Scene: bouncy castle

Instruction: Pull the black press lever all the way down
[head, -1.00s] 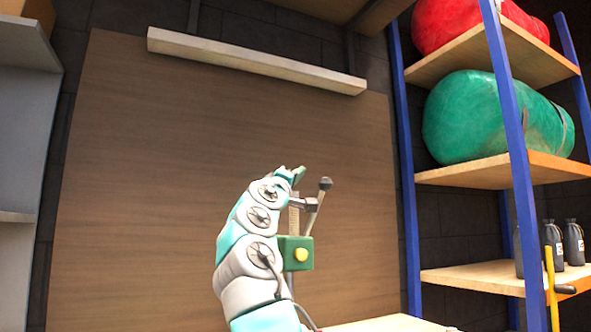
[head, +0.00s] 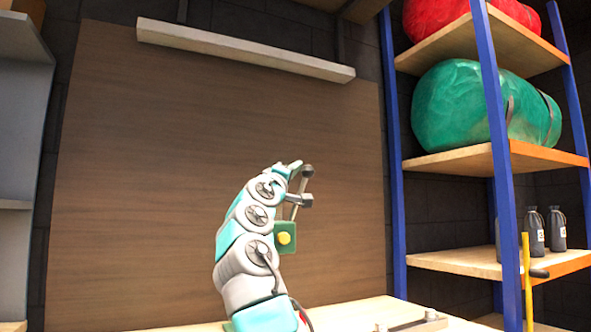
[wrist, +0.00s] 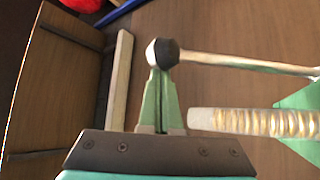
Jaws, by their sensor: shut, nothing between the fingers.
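The press (head: 285,237) has a green body with a yellow round part, partly hidden behind my arm in the head view. Its lever (head: 298,192) is a thin metal rod with a dark knob (head: 307,170) at the upper end, pointing up. In the wrist view the black knob (wrist: 163,52) sits at the fingertips and the rod (wrist: 250,64) runs right from it. My gripper (head: 296,166) is shut and empty, beside the knob; its green fingers (wrist: 160,85) look very near or touching it. I cannot tell which.
The press stands by a light wooden tabletop (head: 370,312). A brown board (head: 220,130) with a pale beam (head: 245,50) stands behind. At right, a blue-post shelf (head: 480,160) holds a green bundle (head: 487,105), a red one above, and dark bottles (head: 557,228).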

